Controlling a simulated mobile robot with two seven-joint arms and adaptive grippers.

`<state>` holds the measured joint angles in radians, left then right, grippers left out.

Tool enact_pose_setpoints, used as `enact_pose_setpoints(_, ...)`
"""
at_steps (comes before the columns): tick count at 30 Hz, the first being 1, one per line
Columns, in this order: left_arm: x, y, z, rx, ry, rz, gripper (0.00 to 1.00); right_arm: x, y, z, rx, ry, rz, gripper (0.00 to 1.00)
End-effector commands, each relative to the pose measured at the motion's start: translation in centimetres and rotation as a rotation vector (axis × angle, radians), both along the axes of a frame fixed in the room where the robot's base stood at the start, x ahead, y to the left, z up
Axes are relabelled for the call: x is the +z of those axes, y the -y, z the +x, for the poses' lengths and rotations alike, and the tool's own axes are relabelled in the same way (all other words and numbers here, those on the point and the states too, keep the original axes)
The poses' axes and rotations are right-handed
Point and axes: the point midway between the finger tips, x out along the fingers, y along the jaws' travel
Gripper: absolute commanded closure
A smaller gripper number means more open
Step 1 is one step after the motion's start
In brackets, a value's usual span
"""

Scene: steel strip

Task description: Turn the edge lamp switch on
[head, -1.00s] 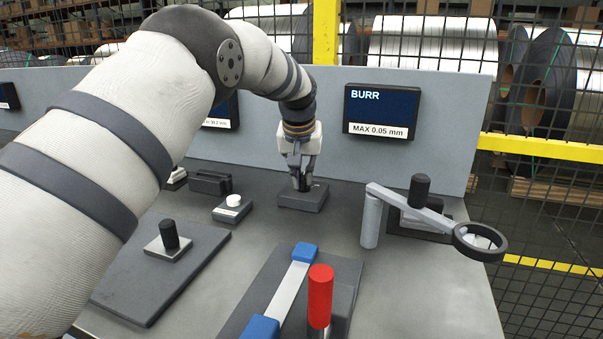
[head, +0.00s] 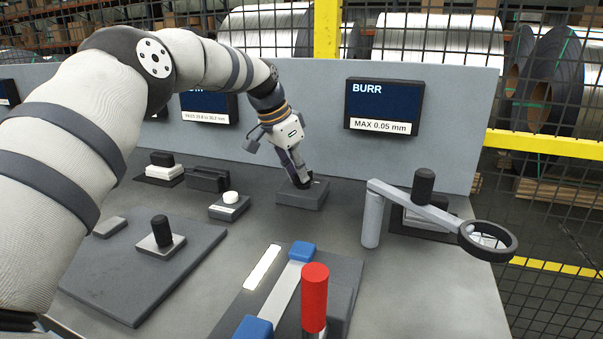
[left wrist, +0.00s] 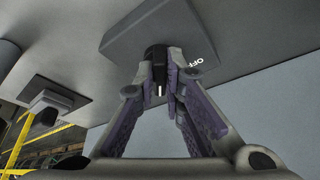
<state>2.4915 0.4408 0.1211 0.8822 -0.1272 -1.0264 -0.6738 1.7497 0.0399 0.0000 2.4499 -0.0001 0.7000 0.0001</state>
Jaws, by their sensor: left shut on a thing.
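The edge lamp switch is a dark grey box (head: 302,197) on the bench below the BURR display. In the left wrist view, its small black lever (left wrist: 157,58) stands out from the box (left wrist: 150,30), with the letters OFF visible on one side. My left gripper (head: 300,181) is at the box, tilted, with its fingers shut on the lever; the fingers (left wrist: 164,75) show on both sides of it. A bright white bar (head: 262,267) shows beside the steel strip (head: 283,291) on its dark fixture. My right gripper is out of view.
A magnifier on an arm (head: 487,240) stands to the right. A red handle (head: 314,297) rises at the front. A box with a white button (head: 230,207) and a plate with a black knob (head: 160,236) lie left. The grey back panel (head: 450,120) is close behind the gripper.

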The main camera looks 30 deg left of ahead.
Motion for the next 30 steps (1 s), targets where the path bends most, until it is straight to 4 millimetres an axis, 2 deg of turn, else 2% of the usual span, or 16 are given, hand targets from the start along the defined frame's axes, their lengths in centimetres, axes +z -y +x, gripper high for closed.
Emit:
enact_pose_setpoints(9,-0.17,-0.07,0.04,-0.083,-0.002,0.000,1.00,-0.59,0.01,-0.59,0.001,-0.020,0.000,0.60)
enact_pose_setpoints(23,-0.06,-0.08,0.01,-0.093,-0.002,0.001,1.00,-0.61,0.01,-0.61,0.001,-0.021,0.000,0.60)
enact_pose_setpoints(24,-0.07,-0.08,0.02,-0.093,-0.002,0.001,0.83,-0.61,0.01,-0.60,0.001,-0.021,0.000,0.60)
enact_pose_setpoints(26,-0.07,-0.08,0.02,-0.092,-0.002,0.000,0.70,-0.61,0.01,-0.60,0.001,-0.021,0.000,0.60)
enact_pose_setpoints(30,-0.05,-0.08,0.02,-0.092,-0.002,0.000,0.70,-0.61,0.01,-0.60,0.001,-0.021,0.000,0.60)
